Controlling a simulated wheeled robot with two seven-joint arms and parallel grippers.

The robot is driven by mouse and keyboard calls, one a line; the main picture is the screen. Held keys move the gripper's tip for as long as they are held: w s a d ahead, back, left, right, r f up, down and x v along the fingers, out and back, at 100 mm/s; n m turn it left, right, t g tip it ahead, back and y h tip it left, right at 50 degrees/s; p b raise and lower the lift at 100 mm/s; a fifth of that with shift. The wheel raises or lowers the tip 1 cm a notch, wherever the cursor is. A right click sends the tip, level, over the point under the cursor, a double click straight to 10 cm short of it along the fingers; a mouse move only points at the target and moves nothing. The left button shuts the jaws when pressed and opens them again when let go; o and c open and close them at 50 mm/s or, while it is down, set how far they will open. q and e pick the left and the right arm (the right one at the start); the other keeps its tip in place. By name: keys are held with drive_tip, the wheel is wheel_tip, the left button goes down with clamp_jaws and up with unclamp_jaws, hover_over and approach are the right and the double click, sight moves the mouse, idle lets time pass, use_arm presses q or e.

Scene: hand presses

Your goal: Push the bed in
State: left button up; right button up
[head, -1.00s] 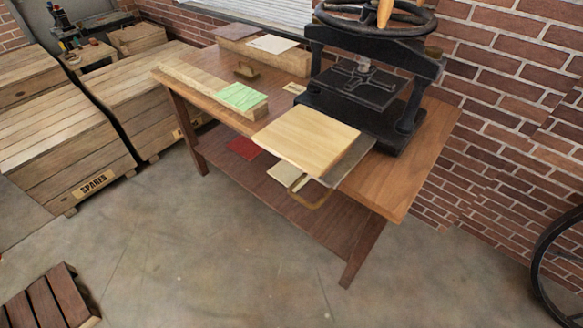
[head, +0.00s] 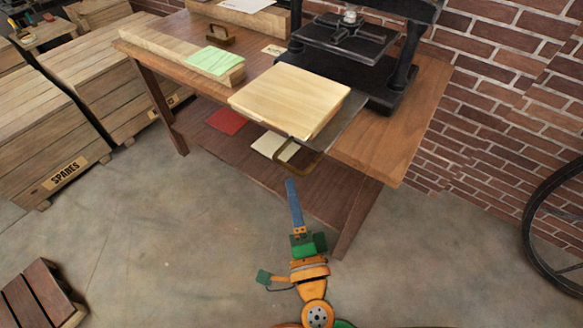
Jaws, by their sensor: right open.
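The bed (head: 344,128) of the black press (head: 395,98) is a thin grey plate that juts out over the table's front edge. A pale wooden board (head: 291,98) lies on it and covers most of it. A brown loop handle (head: 312,166) hangs at the bed's front end. My right gripper (head: 292,186) comes up from the bottom centre, its blue fingers seen nearly edge-on. It is open and holds nothing visible. In the picture its tips are just below and left of the handle, apart from it. My left gripper is out of view.
The wooden table (head: 393,156) has a lower shelf with a red sheet (head: 226,121) and pale sheets. A green pad (head: 215,61) lies on a wooden strip at the left. Wooden crates (head: 55,155) stand left, a slatted pallet lower left, a black wheel right.

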sight(288, 166)
drive_tip(key=x, duration=0.7)
drive_tip(key=shift+d+r+p, duration=0.1)
drive_tip(key=shift+r+p, duration=0.1)
drive_tip(key=shift+p, duration=0.15)
drive_tip(key=shift+s, duration=0.1)
clamp_jaws()
idle(0.8)
